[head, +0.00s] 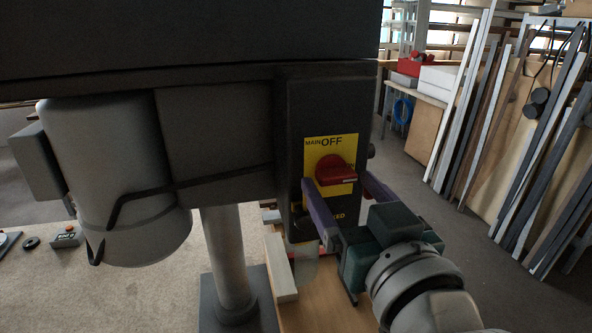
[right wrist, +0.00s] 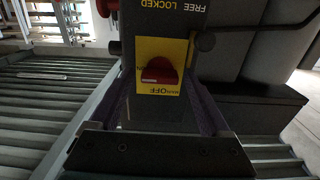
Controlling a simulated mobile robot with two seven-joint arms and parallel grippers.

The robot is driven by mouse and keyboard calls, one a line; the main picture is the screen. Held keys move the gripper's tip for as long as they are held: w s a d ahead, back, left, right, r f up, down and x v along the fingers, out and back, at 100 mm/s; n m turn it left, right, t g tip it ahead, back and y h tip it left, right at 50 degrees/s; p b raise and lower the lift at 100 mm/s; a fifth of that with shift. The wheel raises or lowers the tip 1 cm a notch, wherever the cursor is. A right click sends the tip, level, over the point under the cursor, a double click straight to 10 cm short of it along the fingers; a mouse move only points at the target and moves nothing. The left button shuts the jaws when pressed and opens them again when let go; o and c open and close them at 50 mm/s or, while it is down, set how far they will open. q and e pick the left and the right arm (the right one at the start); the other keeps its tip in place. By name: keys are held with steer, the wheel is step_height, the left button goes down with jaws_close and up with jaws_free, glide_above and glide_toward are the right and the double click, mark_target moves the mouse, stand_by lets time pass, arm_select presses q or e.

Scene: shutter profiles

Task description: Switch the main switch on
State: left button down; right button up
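The main switch is a red rotary knob (head: 331,171) on a yellow plate (head: 320,147) marked MAIN and OFF, on the dark upright box of a machine. The knob (right wrist: 159,71) also shows in the right wrist view, upside down, with a white mark on it. My right gripper (head: 338,182) is open, with its purple fingers spread to the left and right of the knob. In the right wrist view, the gripper (right wrist: 163,82) has a finger on each side of the plate and nothing between them is gripped. Contact with the knob cannot be told. My left gripper is out of view.
A grey motor housing (head: 125,180) is left of the switch box. A wooden board (head: 315,285) lies below. Long profiles (head: 470,95) and panels lean at the right.

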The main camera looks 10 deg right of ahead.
steer(key=shift+o, duration=0.4)
steer(key=shift+s, duration=0.1)
steer(key=s+b, duration=0.3)
steer(key=s, duration=0.6)
steer(key=shift+s+d, duration=0.15)
steer(key=shift+s, duration=0.25)
